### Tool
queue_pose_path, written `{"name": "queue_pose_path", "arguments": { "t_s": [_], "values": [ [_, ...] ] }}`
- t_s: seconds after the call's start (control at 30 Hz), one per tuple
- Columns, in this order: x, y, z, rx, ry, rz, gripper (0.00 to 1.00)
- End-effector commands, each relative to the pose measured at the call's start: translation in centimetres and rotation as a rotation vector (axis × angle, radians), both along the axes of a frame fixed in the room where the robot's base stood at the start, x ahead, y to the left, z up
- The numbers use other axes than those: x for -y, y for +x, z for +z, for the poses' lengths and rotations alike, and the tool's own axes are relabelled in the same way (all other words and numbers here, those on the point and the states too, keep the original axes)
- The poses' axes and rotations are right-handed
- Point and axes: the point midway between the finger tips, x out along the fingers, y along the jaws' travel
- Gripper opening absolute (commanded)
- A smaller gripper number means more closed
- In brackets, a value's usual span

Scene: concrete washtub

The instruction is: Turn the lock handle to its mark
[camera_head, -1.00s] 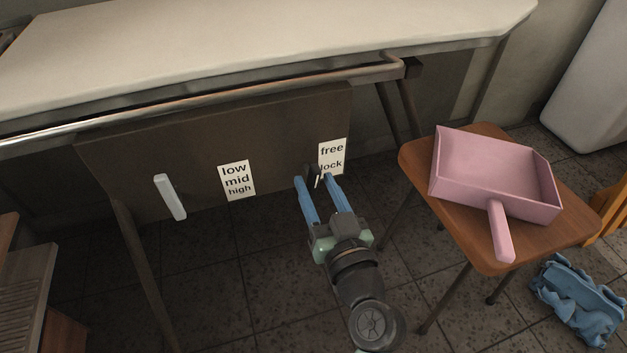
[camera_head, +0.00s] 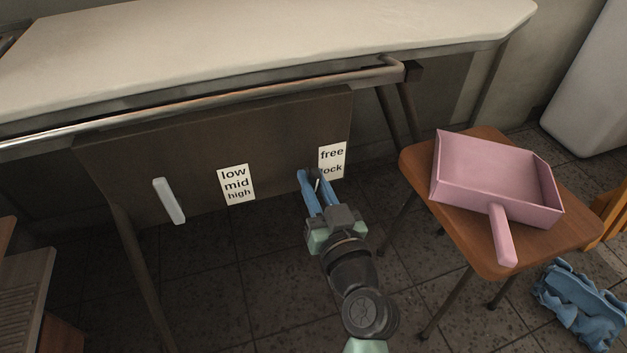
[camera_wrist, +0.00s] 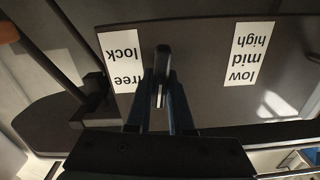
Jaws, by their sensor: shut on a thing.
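The lock handle (camera_wrist: 161,68) is a small dark lever on the dark panel (camera_head: 130,160), beside the white "free / lock" label (camera_head: 331,158). In the wrist view it stands between my blue fingers, beside the same label (camera_wrist: 120,62). My gripper (camera_head: 315,182) is shut on the handle, with a finger on each side. In the head view the fingers hide most of the handle and the wrist reaches in from below. I cannot tell exactly which word the handle points at.
A white lever (camera_head: 169,201) and a "low / mid / high" label (camera_head: 236,184) are further left on the panel. A pale worktop with a metal rail (camera_head: 200,104) is above. A stool (camera_head: 430,205) with a pink dustpan (camera_head: 495,175) stands right. A blue cloth (camera_head: 580,305) lies on the floor.

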Motion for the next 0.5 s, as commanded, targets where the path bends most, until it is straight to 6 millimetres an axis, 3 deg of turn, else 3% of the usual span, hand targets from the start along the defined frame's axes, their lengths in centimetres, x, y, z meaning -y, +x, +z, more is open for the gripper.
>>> {"name": "queue_pose_path", "arguments": {
  "t_s": [0.5],
  "values": [
    [0.06,0.0,0.01,-0.044,0.134,0.001,0.0]
  ]
}}
